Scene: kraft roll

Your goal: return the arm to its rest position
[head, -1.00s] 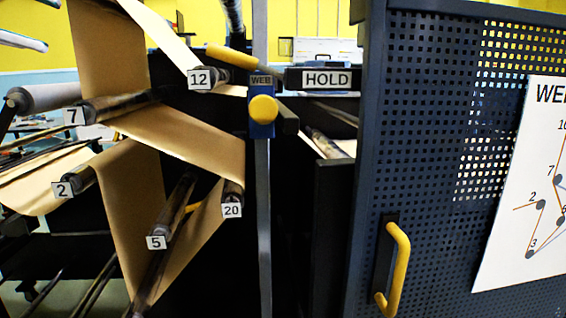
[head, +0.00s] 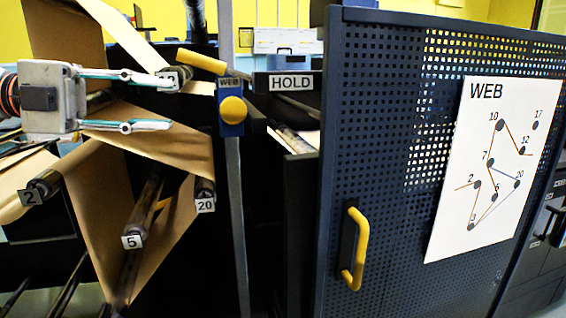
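My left gripper (head: 168,103) comes in from the left edge of the head view. Its two fingers point right and are spread wide apart, with no object held between them. It hangs in front of the brown kraft web (head: 150,135) and the rollers. The upper fingertip overlaps the label of roller 12 (head: 172,80) in the picture; I cannot tell whether it touches. My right gripper is not in view.
A perforated blue door (head: 385,130) with a yellow handle (head: 355,248) and a WEB diagram sheet (head: 490,165) fills the right. A yellow knob (head: 232,109) sits on a post near the HOLD label (head: 291,83).

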